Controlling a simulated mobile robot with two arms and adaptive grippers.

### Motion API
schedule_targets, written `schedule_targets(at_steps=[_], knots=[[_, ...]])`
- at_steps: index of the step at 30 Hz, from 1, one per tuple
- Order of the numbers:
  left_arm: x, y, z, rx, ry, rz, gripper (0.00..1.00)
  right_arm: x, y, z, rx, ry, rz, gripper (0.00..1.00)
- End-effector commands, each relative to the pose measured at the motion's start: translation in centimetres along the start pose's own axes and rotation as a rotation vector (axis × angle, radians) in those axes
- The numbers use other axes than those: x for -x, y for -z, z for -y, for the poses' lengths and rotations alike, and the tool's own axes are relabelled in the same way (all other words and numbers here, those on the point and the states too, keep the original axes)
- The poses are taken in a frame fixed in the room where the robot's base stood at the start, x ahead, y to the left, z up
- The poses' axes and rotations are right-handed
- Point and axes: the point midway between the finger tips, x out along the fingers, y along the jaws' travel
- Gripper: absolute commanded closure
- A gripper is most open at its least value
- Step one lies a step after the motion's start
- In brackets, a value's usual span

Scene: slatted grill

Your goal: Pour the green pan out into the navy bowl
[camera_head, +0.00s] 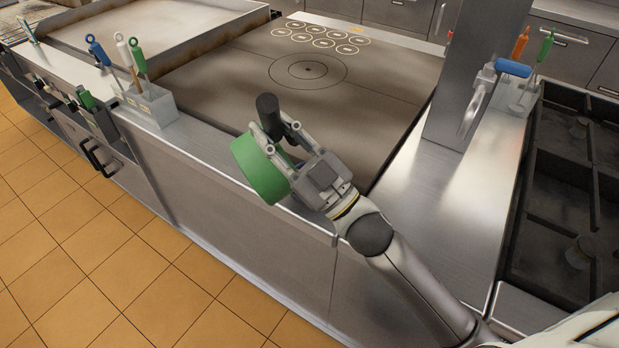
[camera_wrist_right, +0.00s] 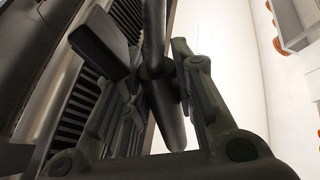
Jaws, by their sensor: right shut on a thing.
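The green pan (camera_head: 262,172) is tipped on its side above the front edge of the counter, its green outer side showing. Its dark handle (camera_head: 268,112) points up and away. My right gripper (camera_head: 280,140) is shut on the handle, beside the pan. In the right wrist view the dark handle (camera_wrist_right: 155,75) runs between the fingers of my right gripper (camera_wrist_right: 143,55). The inside of the pan and any contents are hidden. I see no navy bowl in either view. My left gripper is not in view.
A flat griddle plate (camera_head: 390,88) with printed rings lies behind the pan. A tool holder (camera_head: 150,105) stands to the left, another (camera_head: 515,97) to the right by a steel post (camera_head: 475,70). A dark grate (camera_head: 575,190) lies far right. Tiled floor (camera_head: 80,240) is clear in front.

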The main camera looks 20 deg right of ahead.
Motion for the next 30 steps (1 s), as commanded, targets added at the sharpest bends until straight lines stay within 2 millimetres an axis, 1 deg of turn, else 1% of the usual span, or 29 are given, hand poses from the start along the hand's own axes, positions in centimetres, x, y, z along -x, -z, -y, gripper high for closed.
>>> schedule_targets(at_steps=[1, 6, 30], knots=[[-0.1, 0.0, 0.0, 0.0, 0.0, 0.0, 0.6, -0.1, 0.3, -0.1, -0.002, -0.003, -0.01, 1.0], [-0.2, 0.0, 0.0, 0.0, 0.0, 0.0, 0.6, 0.0, 0.4, -0.5, -0.016, -0.014, -0.014, 1.0], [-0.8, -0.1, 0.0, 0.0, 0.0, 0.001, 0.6, 0.7, 0.3, -3.0, -0.084, -0.066, -0.033, 1.0]])
